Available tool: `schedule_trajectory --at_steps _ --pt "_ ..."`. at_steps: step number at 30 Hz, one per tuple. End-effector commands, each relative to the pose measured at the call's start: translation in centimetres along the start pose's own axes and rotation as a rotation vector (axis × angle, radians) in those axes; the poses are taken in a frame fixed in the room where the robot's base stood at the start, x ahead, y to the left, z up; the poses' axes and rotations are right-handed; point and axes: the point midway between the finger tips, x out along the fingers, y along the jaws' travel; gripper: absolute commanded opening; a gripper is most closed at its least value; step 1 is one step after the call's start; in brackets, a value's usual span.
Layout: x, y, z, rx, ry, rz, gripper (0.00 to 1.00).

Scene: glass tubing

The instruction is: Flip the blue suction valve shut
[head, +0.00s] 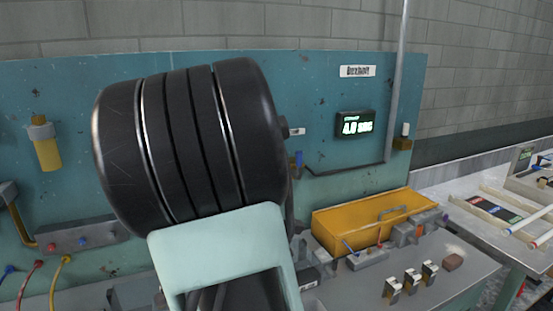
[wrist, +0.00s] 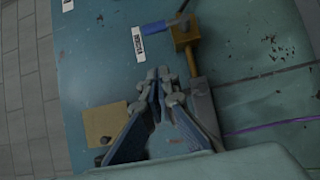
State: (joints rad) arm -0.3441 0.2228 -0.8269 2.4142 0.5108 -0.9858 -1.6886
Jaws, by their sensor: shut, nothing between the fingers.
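In the wrist view the blue valve handle (wrist: 155,28) sticks out to the left from a brass valve body (wrist: 184,36), with a small white label (wrist: 138,43) just below it. My gripper (wrist: 157,76) is shut and empty, its fingertips below the handle and label in the picture and apart from the handle. In the head view a small blue handle (head: 298,158) shows on the teal panel just right of my arm. My arm hides the gripper there.
A grey pipe (head: 345,169) runs right from the valve and up the panel. A lit display (head: 356,124) hangs above it. A yellow case (head: 370,219) and small metal fittings (head: 411,280) stand on the bench. In the wrist view a tan square (wrist: 106,124) lies left of my fingers.

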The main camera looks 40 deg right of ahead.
Motion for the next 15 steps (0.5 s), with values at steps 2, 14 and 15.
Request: schedule_trajectory --at_steps 2,14,15 --pt "0.0 0.0 0.1 -0.007 -0.004 0.002 0.00" --pt "1.0 0.0 0.0 -0.006 -0.002 0.003 0.00" --pt "1.4 -0.1 0.1 -0.007 -0.002 0.002 0.00"
